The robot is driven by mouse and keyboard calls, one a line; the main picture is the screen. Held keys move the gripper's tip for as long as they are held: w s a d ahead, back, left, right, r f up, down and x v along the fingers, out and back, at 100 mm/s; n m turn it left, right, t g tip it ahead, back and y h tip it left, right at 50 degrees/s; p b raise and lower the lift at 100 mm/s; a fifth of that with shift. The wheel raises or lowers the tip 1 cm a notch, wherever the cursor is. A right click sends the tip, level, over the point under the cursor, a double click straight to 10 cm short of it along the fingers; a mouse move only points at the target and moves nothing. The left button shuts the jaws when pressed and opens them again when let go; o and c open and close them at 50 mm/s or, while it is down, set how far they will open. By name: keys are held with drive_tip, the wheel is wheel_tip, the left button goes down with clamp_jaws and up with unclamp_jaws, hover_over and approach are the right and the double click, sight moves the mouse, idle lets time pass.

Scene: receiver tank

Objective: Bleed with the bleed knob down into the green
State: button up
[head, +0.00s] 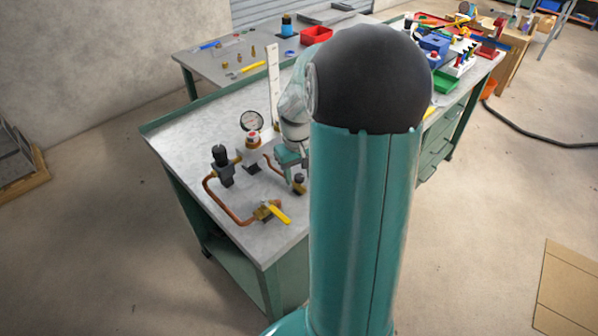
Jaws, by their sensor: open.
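A round white-faced pressure gauge (251,121) stands upright on the bench behind a block with a red-topped fitting (253,138). Its needle and any green band are too small to read. A small dark knob with brass below it (299,182), which looks like the bleed knob, sits at the right end of the piping. My gripper (291,176) points down just above and left of this knob, with its jaws open. I cannot tell whether a finger touches the knob. My arm hides the area to the right.
A black-capped regulator (221,160), copper pipe (228,211) and yellow-lever valve (274,211) stand left and in front of my gripper. A white upright strip (273,85) stands behind. Another table (215,65) with small parts is further back.

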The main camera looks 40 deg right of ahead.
drive_tip(key=shift+c, duration=0.5)
drive_tip(key=c, duration=0.9)
drive_tip(key=m, duration=0.3)
drive_tip(key=shift+w+m, duration=0.1)
drive_tip(key=shift+m, duration=2.4)
drive_tip(key=o, duration=1)
